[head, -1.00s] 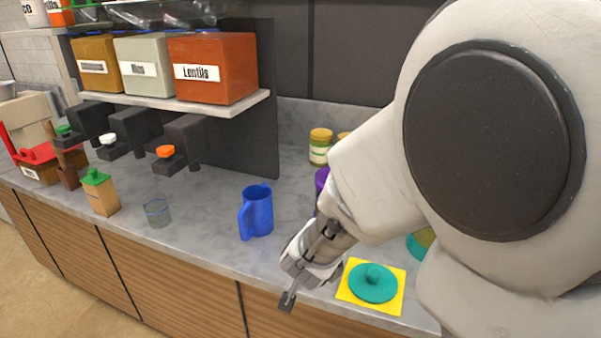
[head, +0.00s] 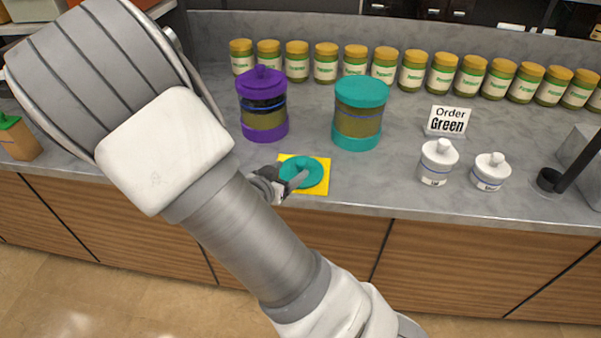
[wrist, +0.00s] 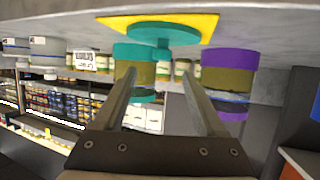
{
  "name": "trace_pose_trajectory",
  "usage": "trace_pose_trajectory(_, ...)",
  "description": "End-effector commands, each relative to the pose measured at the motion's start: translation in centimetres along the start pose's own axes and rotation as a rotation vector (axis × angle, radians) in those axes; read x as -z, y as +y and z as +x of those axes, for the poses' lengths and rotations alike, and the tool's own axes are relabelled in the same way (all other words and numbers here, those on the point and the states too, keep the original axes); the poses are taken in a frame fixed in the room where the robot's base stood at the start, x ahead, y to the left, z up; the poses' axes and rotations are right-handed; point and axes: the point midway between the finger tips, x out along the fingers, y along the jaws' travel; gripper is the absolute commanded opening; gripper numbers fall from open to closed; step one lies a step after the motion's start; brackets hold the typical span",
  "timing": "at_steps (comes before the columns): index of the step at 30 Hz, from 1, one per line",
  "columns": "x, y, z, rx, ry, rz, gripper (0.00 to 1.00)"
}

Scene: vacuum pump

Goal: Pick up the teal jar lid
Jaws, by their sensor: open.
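The teal jar lid (head: 313,168) is a flat disc with a knob. It lies on a yellow square (head: 323,188) near the counter's front edge. In the wrist view the lid (wrist: 182,36) shows near the top, with the yellow square (wrist: 110,21) behind it. My gripper (head: 286,183) is low over the counter at the lid's left front side, and one finger overlaps the lid in the head view. In the wrist view my gripper (wrist: 159,76) has its two fingers apart with nothing held between them, pointing toward the lid. Whether a finger touches the lid I cannot tell.
A teal-capped jar (head: 358,115) and a purple-lidded jar (head: 264,108) stand behind the lid. Several yellow-lidded jars (head: 355,62) line the back. White pots (head: 437,163) and an "Order Green" sign (head: 447,121) stand to the right. Counter right of the yellow square is clear.

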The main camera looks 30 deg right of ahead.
Motion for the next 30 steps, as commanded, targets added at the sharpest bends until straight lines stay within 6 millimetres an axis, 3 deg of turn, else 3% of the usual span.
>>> trace_pose_trajectory(3, -0.2, 0.1, 2.8, -0.003, 0.001, 0.000, 0.73)
trace_pose_trajectory(7, -0.1, 0.0, 4.8, -0.002, 0.000, 0.000, 0.73)
trace_pose_trajectory(14, -0.1, 0.0, 6.3, 0.000, -0.002, 0.001, 0.73)
trace_pose_trajectory(24, -0.2, -0.2, 10.8, -0.001, -0.001, 0.000, 0.73)
trace_pose_trajectory(30, -0.2, -0.3, 11.2, 0.002, -0.002, 0.000, 0.73)
